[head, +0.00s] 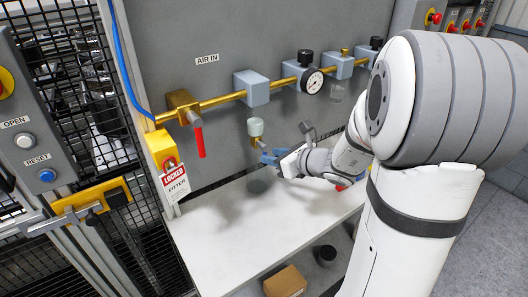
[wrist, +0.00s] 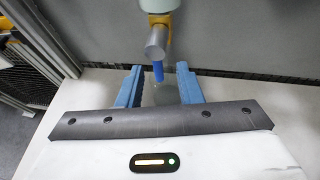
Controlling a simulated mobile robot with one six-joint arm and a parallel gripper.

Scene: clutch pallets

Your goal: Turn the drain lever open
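The drain valve (wrist: 157,38) has a grey round stem and a brass part under a pale bowl. Its small blue lever (wrist: 158,72) points down. In the head view the pale bowl of the drain (head: 256,127) hangs below the brass pipe, and the lever is hard to make out there. My gripper (wrist: 160,78) is open, with blue fingers on either side of the lever in the wrist view. Gaps show on both sides, so no contact is seen. Whether the lever is fully between the fingertips in depth, I cannot tell. In the head view my gripper (head: 268,158) is just below the drain valve.
A red-handled brass valve (head: 183,106) is to the left on the pipe, with a pressure gauge (head: 313,80) to the right. A locked tag (head: 174,179) hangs at the panel's left edge. The white bench (head: 225,235) is mostly clear.

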